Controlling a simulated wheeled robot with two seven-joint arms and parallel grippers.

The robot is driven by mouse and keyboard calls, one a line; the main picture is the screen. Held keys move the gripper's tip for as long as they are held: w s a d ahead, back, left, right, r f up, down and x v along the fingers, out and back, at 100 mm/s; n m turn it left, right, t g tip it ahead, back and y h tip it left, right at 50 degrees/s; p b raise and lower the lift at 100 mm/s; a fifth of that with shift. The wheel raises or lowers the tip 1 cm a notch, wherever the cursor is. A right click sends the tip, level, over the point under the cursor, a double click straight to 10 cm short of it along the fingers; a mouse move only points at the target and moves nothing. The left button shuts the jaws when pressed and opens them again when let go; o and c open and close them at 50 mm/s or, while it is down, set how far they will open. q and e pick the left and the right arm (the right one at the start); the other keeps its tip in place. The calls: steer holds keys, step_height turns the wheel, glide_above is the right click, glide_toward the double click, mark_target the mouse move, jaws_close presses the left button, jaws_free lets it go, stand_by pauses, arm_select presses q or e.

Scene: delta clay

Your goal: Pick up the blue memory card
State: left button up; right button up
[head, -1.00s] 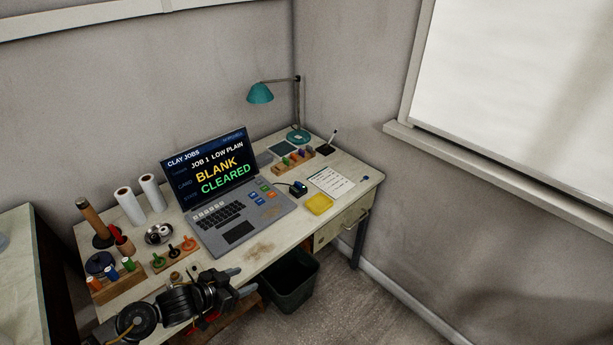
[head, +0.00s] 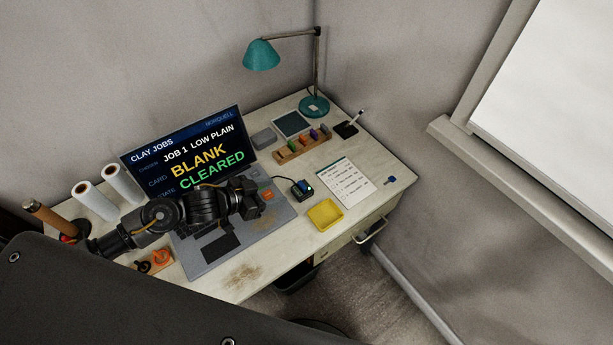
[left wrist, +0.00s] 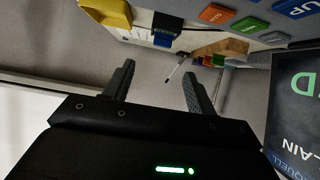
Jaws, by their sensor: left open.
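A small blue piece that looks like the blue memory card (head: 308,185) sits at a small dark reader (head: 298,192) with a cable, right of the laptop. In the left wrist view the blue piece (left wrist: 165,28) shows on the dark reader (left wrist: 163,41), beyond my fingers. My left gripper (head: 259,203) is over the laptop's keyboard side, left of the reader and apart from it. In the left wrist view my left gripper (left wrist: 160,82) is open, with nothing between its fingers. My right gripper is not in view.
A yellow tray (head: 325,214), a checklist sheet (head: 344,184) and a small blue key-like piece (head: 390,181) lie near the reader. A wooden rack (head: 290,156) with several coloured pieces stands behind. The laptop screen (head: 190,155) rises behind my left arm.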

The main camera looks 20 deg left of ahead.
mark_target(301, 185)
arm_select(q)
steer(key=shift+w+d+f, duration=0.15)
steer(key=shift+w+d, duration=0.15)
steer(key=shift+d, duration=0.3)
steer(key=shift+x, duration=0.95)
steer(key=shift+w+f, duration=0.55)
steer(key=shift+w, duration=0.2)
steer(key=shift+w+d+f, duration=0.2)
steer(key=shift+d, duration=0.1)
steer(key=shift+s, duration=0.1)
steer(key=shift+d+p, duration=0.15)
steer(key=shift+p, duration=0.2)
steer(key=x, duration=0.4)
steer(key=shift+w+p, duration=0.2)
steer(key=shift+p, duration=0.2)
steer(key=shift+w+d+f, duration=0.1)
steer(key=shift+w+f, duration=0.1)
steer(key=shift+f, duration=0.05)
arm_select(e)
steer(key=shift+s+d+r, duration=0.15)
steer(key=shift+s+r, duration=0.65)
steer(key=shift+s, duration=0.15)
